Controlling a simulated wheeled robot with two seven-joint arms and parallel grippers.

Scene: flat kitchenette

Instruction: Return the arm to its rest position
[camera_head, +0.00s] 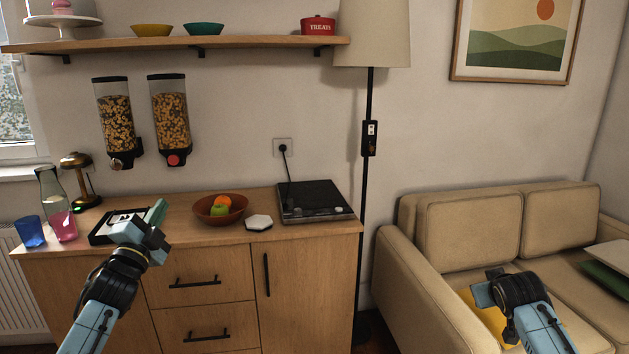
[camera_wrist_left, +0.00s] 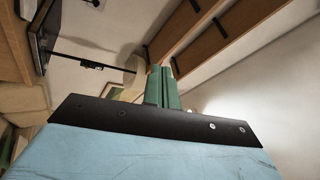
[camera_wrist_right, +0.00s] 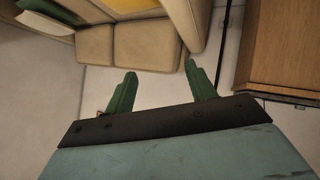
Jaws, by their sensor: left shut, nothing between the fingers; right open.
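My left gripper (camera_head: 157,214) is raised in front of the left part of the wooden cabinet, and its green fingers overlap the dark-framed tray in the head view. In the left wrist view its two fingers (camera_wrist_left: 162,86) are pressed together with nothing between them. My right gripper (camera_head: 483,290) is in front of the beige sofa at the lower right of the head view. In the right wrist view its two fingers (camera_wrist_right: 160,92) stand well apart and empty.
The cabinet (camera_head: 210,256) carries a fruit bowl (camera_head: 234,214), a hot plate (camera_head: 314,203), a white hexagonal piece (camera_head: 259,223), a lamp (camera_head: 78,178), a blue cup (camera_head: 30,232) and a bottle (camera_head: 52,200). The sofa (camera_head: 425,291) stands right. A floor lamp (camera_head: 369,100) is between.

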